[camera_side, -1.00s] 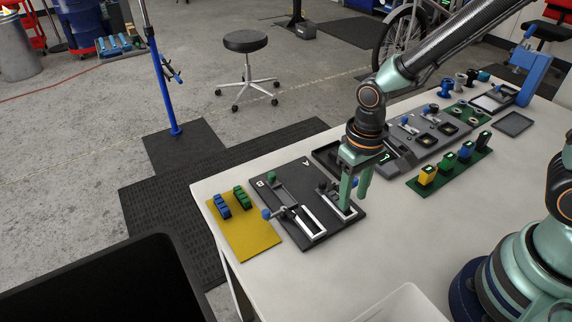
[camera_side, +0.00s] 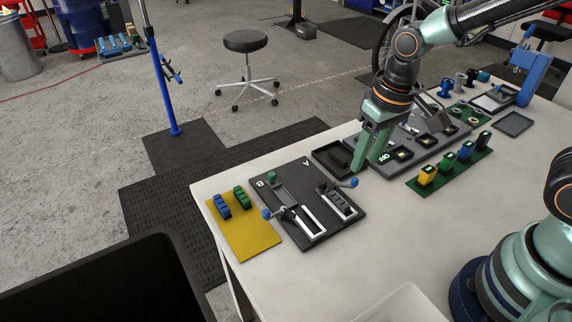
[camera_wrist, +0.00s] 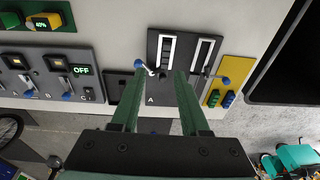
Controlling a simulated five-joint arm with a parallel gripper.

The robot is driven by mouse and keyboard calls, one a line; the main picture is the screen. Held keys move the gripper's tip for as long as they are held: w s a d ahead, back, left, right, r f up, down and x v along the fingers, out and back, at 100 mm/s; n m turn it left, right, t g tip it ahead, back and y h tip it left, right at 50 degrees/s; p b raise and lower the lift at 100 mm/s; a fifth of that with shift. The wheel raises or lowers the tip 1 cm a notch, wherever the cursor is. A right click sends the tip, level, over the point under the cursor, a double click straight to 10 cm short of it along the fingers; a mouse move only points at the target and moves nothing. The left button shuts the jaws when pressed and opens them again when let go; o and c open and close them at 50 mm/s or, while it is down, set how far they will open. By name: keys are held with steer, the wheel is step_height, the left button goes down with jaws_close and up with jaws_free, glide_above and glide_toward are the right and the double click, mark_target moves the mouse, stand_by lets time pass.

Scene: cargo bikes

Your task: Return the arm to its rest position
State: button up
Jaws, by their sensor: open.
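My gripper (camera_side: 368,160) hangs above the table with its two green fingers apart and nothing between them. It is right of the black board (camera_side: 295,175) marked A and B and in front of the grey panel. Station A has a white frame (camera_side: 338,202) with a dark grey piece in it and a blue-knobbed lever (camera_side: 353,183). Station B has another white frame (camera_side: 304,224) and lever. In the wrist view the open fingers (camera_wrist: 158,75) point toward the board (camera_wrist: 168,98), with no part held.
A yellow mat (camera_side: 252,236) with blue and green pieces lies left of the board. A green strip (camera_side: 451,171) carries several coloured blocks. The grey panel (camera_side: 428,143) stands behind it. A pale bin (camera_side: 405,304) is at the front edge. The middle front of the table is clear.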

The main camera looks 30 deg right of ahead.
steer(key=s+d+r+t, duration=0.2)
steer(key=d+r+t, duration=0.2)
steer(key=d+r, duration=0.3)
step_height(320, 180, up, 3)
steer(key=shift+s+d+r, duration=0.15)
steer(key=shift+s+d, duration=0.1)
stand_by(0.5)
steer(key=shift+o, duration=0.6)
steer(key=n+g, duration=0.6)
steer(key=n, duration=0.2)
glide_above(355, 179)
step_height(355, 179, down, 9)
step_height(355, 179, down, 12)
steer(key=shift+d+f, duration=0.1)
steer(key=shift+f, duration=0.05)
